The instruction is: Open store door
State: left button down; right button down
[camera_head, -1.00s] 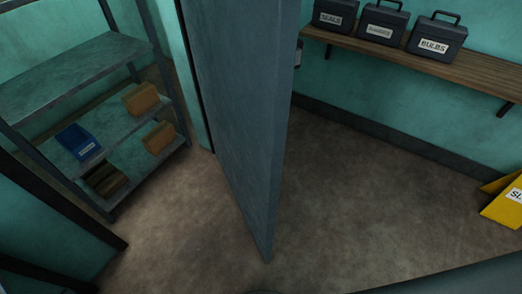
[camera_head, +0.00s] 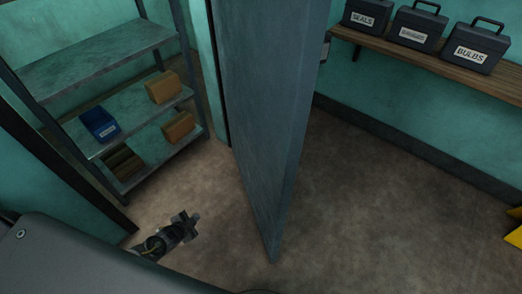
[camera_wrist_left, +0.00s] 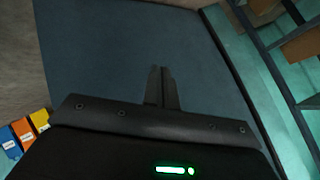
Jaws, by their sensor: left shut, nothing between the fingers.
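The store door (camera_head: 262,120) is a grey-blue slab seen nearly edge-on in the middle of the head view. It stands ajar, with floor visible on both sides of it. No handle shows on the visible faces. My left gripper (camera_head: 192,222) is low, to the left of the door, and apart from it in the picture. In the left wrist view its two fingers (camera_wrist_left: 161,78) are together and empty. The door's broad flat face (camera_wrist_left: 100,50) fills the background there; I cannot tell the exact gap. My right gripper is not in view.
A metal shelf (camera_head: 95,60) with a blue bin (camera_head: 100,125) and brown boxes (camera_head: 163,88) stands left. A wooden wall shelf (camera_head: 440,65) at right carries labelled cases (camera_head: 475,46). A yellow object (camera_head: 514,236) is at the right edge.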

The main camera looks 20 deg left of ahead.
aim_at(270, 146)
pick_arm(q)
jog(key=w+d+r+m+t+h+b, duration=0.1)
jog(key=w+r+m+t+h, duration=0.1)
jog(key=w+r+m, duration=0.5)
jog(key=w+d+r+t+h, duration=0.25)
jog(key=w+r, duration=0.25)
jog(key=r, duration=0.7)
jog(key=s+d+r+m+g+h+b, duration=0.1)
jog(key=s+d+r+m+h, duration=0.25)
jog(key=r, duration=0.45)
jog(key=s+d+r+m+g+h+b, duration=0.1)
jog(key=s+d+r+m+h, duration=0.2)
jog(key=r+m, duration=0.3)
jog(key=s+d+r+m+g+h, duration=0.2)
jog(key=s+d+r+m+h, duration=0.1)
jog(key=r, duration=0.6)
jog(key=shift+t, duration=0.35)
jog(key=p+x, duration=0.5)
jog(key=x, duration=0.8)
jog(key=shift+w+d, duration=0.15)
jog(key=shift+w, duration=0.05)
jog(key=shift+w+d+f, duration=0.1)
jog(key=shift+w+d, duration=0.2)
jog(key=shift+d, duration=0.1)
